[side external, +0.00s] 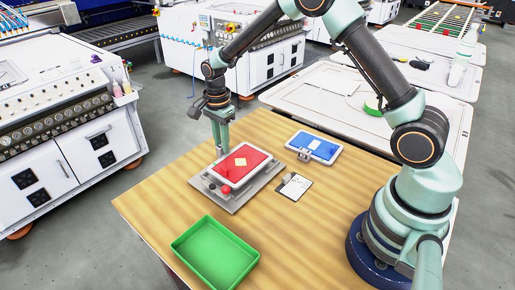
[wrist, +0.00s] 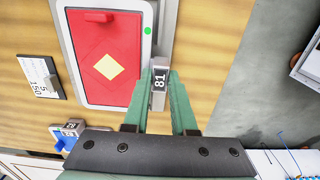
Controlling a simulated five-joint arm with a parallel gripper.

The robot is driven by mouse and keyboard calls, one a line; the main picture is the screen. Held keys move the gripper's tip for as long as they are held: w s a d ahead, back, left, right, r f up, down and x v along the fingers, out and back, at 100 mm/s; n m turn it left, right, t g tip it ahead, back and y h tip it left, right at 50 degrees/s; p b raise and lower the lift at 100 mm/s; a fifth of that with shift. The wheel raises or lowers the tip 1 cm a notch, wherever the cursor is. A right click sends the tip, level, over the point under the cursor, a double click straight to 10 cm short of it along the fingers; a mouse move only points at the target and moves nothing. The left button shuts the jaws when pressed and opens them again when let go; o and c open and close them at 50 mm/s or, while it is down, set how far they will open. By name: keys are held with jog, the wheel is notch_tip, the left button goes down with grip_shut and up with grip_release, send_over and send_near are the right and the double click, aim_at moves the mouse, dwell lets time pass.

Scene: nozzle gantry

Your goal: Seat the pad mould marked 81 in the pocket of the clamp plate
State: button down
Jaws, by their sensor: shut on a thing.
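The pad mould marked 81 (side external: 251,154) has a white rim, a red face and a yellow diamond; it also shows in the wrist view (wrist: 104,28). My gripper (side external: 221,146) is shut on its tab marked 81 (wrist: 160,78), at the mould's far left edge in the side view. The fingers (wrist: 161,88) stand on both sides of the tab. The mould lies over the grey clamp plate (side external: 234,205) and hides the pocket. I cannot tell whether it is down in the pocket or just above it.
A blue mould (side external: 325,152) with its own tab lies to the right. A card (side external: 295,186) marked 5 and 150 lies beside the plate. A green tray (side external: 215,252) stands at the table's front. Red and black knobs (side external: 212,188) are on the plate's near side.

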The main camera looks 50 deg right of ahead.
jog(key=shift+f, duration=0.9)
dwell(0.5)
jog(key=c, duration=0.6)
grip_release()
jog(key=shift+c, duration=0.2)
jog(key=shift+r, duration=3.5)
